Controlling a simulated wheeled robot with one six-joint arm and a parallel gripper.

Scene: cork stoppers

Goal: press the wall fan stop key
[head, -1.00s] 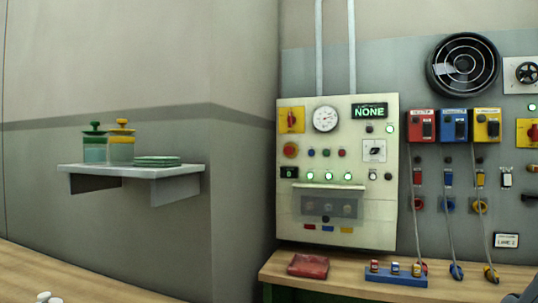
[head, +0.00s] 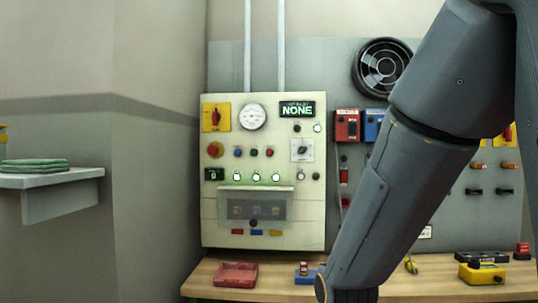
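The round black wall fan (head: 372,70) hangs on the grey wall board at the upper middle right, partly hidden by my arm. I cannot tell which key is its stop key. The cream control panel (head: 215,262) left of the fan carries small round keys, among them a red one (head: 269,152), a blue one (head: 238,153) and several lit green ones (head: 256,177). My arm crosses the right side of the view, in front of the wall board, and runs down to the bottom edge. My gripper is out of view.
A wooden bench (head: 200,283) runs below the panel with a red tray (head: 235,275), a blue block (head: 304,277) and a yellow box (head: 482,273). Red (head: 346,126) and blue (head: 372,124) switch boxes are on the wall board. A shelf (head: 60,180) juts out at left.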

